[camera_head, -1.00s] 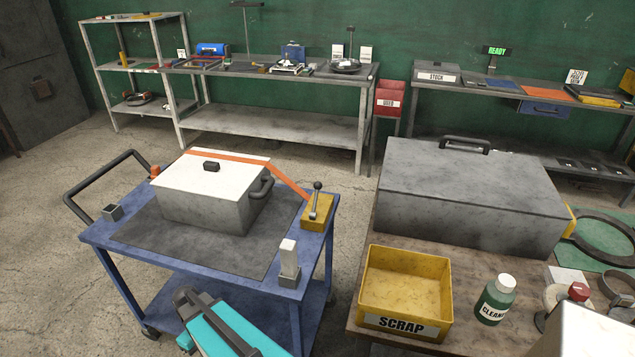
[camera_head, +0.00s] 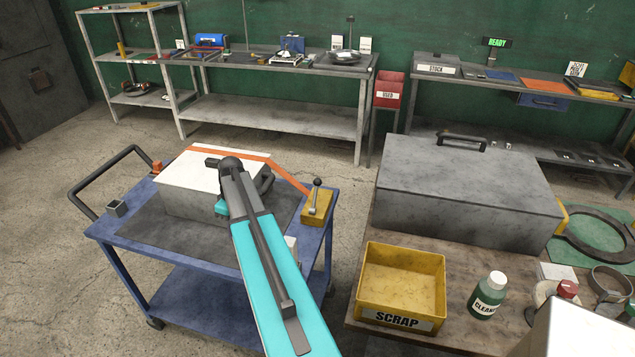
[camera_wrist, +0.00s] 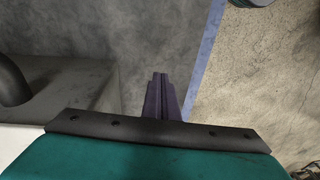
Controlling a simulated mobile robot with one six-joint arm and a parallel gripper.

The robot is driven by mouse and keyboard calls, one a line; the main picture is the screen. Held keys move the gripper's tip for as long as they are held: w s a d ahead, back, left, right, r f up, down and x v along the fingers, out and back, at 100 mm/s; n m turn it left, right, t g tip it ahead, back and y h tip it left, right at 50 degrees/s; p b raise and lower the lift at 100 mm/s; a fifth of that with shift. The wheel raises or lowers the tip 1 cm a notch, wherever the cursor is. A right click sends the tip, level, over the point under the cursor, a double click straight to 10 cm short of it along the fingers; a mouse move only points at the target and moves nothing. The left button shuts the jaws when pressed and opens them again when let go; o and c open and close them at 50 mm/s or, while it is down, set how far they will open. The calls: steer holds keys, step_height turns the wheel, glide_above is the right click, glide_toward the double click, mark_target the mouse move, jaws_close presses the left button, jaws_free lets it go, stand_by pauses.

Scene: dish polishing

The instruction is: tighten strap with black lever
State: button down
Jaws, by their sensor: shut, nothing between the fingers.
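The orange strap (camera_head: 284,174) runs over the white lid of the grey box (camera_head: 190,205) and down to the yellow block (camera_head: 322,209) on the blue cart's right side. The black-knobbed lever (camera_head: 316,186) stands nearly upright on that block. In the wrist view, my gripper (camera_wrist: 160,80) is shut and empty over the cart's dark mat (camera_wrist: 115,45), beside the box (camera_wrist: 88,85). Its fingers are hidden behind my cyan arm in the head view. Neither the lever nor the strap shows in the wrist view.
The blue cart (camera_head: 110,232) has a black push handle (camera_head: 85,185) at left. The box's dark side handle (camera_wrist: 12,80) lies left of my fingers. A bench at right holds a yellow scrap bin (camera_head: 400,283), a green bottle (camera_head: 487,296) and a large grey case (camera_head: 465,185).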

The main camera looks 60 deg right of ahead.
steer(key=s+d+r+n, duration=0.1)
steer(key=s+d+r, duration=0.4)
steer(key=d, duration=0.6)
steer(key=s+d+r+n+t, duration=0.1)
steer(key=s+d+r, duration=0.4)
steer(key=d, duration=0.6)
steer(key=s+d+r+n, duration=0.1)
steer(key=s+d+r, duration=0.4)
steer(key=d, duration=0.6)
steer(key=shift+s+d+r+t, duration=0.3)
steer(key=shift+s+d+r, duration=0.1)
steer(key=shift+s, duration=0.05)
steer(key=shift+f, duration=0.2)
